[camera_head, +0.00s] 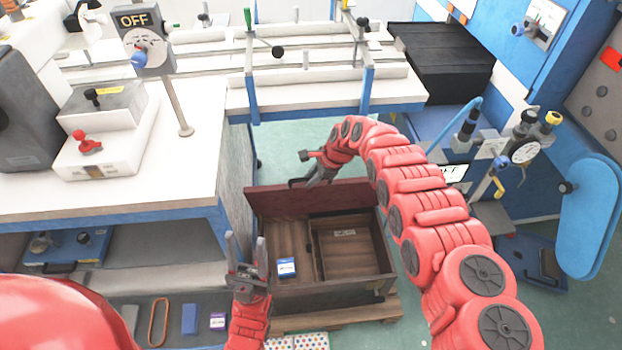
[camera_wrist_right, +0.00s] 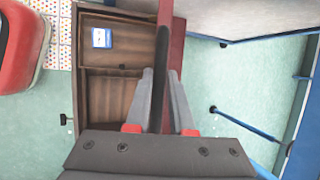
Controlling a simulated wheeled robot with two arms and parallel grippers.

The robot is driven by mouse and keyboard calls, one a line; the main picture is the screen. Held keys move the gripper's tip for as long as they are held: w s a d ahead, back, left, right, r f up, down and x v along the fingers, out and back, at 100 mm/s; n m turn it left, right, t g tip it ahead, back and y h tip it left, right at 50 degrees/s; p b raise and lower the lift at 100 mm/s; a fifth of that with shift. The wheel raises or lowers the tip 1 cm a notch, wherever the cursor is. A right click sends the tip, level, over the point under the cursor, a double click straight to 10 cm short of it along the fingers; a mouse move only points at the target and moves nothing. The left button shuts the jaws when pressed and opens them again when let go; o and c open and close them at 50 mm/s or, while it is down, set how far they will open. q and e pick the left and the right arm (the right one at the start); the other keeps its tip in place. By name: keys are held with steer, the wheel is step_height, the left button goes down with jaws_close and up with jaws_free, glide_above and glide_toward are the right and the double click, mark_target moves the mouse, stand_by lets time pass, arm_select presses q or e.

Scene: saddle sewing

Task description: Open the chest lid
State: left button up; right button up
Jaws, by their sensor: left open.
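The wooden chest (camera_head: 330,292) stands open on the floor, its compartments visible from above. Its dark red lid (camera_head: 275,201) stands raised along the far side, and its edge also shows in the right wrist view (camera_wrist_right: 176,45). My right gripper (camera_head: 318,180) is at the lid's top edge. In the right wrist view its two fingers (camera_wrist_right: 161,95) flank a dark strip along that edge with little visible gap. My left gripper (camera_head: 246,255) is open and empty, upright at the chest's left front side.
A small blue-and-white box (camera_head: 287,267) lies inside the chest, which rests on a wooden pallet (camera_head: 345,318). A white workbench (camera_head: 130,180) stands close on the left, with a shelf of small items below. Blue equipment (camera_head: 590,215) stands at the right.

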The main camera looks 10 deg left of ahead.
steer(key=o, duration=0.3)
steer(key=shift+o, duration=0.2)
steer(key=shift+r, duration=0.1)
steer(key=shift+d+r, duration=0.1)
steer(key=shift+r, duration=0.15)
steer(key=p+v, duration=0.9)
steer(key=v, duration=0.7)
steer(key=shift+d+r, duration=0.2)
steer(key=shift+s, duration=0.1)
